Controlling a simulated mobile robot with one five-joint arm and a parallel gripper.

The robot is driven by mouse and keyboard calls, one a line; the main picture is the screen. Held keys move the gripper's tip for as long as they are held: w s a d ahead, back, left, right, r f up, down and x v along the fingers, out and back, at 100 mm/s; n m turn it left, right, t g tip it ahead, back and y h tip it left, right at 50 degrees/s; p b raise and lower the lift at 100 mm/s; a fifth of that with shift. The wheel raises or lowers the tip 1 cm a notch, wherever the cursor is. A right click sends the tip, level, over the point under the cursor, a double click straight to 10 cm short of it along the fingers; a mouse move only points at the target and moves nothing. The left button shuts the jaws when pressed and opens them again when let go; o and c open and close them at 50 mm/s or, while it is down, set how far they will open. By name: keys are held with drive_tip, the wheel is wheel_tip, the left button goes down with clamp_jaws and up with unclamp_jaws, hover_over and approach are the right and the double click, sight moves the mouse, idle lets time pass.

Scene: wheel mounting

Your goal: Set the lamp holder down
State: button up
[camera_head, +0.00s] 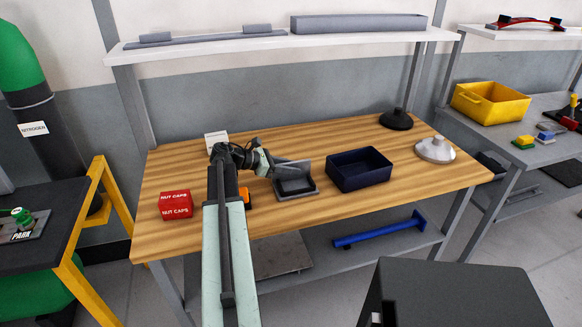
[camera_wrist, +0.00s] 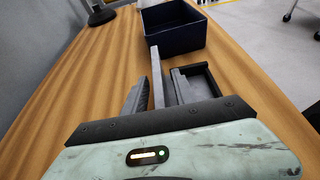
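The lamp holder appears to be a grey, shallow open piece (camera_head: 297,185) with a raised thin plate along one side. It appears to rest on the wooden tabletop, left of the dark blue bin. In the wrist view its thin plate (camera_wrist: 157,78) stands between my two fingers, and its dark tray-like part (camera_wrist: 198,80) lies right of them. My gripper (camera_head: 280,166) is at the holder's upper left side. In the wrist view my gripper (camera_wrist: 158,85) looks open, its fingers on either side of the plate with narrow gaps. The holder's underside is hidden.
The dark blue bin (camera_head: 359,170) stands close right of the holder. A red nut caps box (camera_head: 176,205) is at the left. A black round-based object (camera_head: 396,119) and a white one (camera_head: 435,150) stand at the right. The table's front strip (camera_head: 340,210) is clear.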

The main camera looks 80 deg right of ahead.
drive_tip(key=shift+r, duration=0.2)
drive_tip(key=p+v, duration=0.5)
drive_tip(key=v, duration=0.7)
